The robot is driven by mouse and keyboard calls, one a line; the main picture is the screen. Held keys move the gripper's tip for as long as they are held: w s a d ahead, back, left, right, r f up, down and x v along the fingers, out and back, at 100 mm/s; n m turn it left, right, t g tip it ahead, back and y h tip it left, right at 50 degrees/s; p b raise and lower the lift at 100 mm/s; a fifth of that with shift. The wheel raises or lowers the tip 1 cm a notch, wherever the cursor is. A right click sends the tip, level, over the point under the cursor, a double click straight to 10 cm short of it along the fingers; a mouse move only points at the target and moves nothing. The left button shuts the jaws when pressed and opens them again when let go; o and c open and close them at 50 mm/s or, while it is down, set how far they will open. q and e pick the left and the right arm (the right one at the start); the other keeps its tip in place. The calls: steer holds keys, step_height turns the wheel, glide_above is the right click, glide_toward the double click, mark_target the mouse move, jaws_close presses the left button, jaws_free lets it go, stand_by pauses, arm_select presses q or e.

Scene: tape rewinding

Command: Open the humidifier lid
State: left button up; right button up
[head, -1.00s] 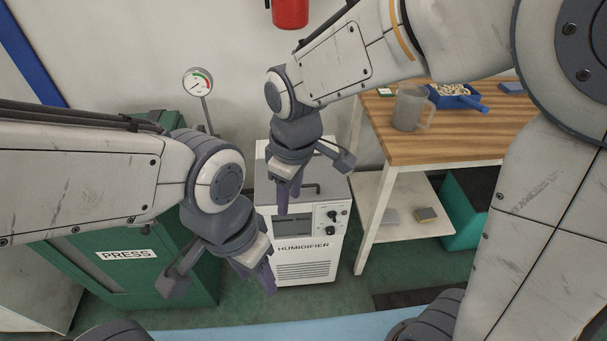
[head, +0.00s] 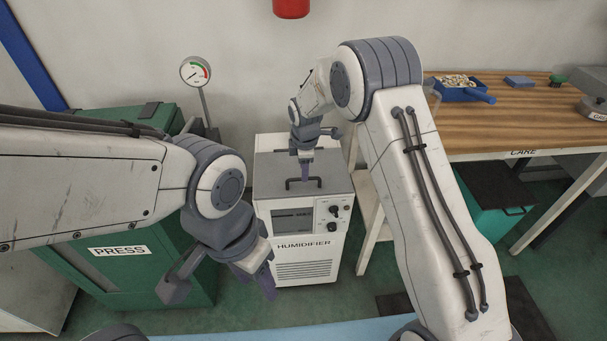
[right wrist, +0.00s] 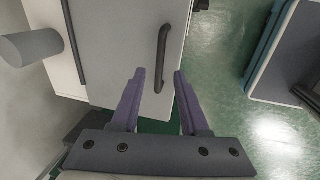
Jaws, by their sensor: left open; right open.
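The humidifier (head: 308,250) is a white box with a front panel, standing on the floor. Its grey lid (head: 270,172) lies flat and shut on top, with a dark bar handle (head: 304,183) near the front edge. My right gripper (head: 305,172) is above the lid, just behind the handle in the head view. In the right wrist view the open purple fingers (right wrist: 158,80) point at the lid (right wrist: 122,50), and the handle (right wrist: 162,58) lies ahead between their lines, apparently not gripped. My left gripper (head: 232,288) is open and empty, left of the humidifier's front.
A green press (head: 150,270) stands at the left, with a gauge (head: 195,72) on a post behind it. A wooden-topped table (head: 460,125) stands at the right with a blue tray (head: 455,94). Green floor lies in front of the humidifier.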

steer(key=shift+w+f, duration=0.15)
steer(key=shift+f, duration=0.6)
steer(key=shift+w+f, duration=0.15)
steer(key=shift+f, duration=0.6)
jaws_close()
stand_by(0.4)
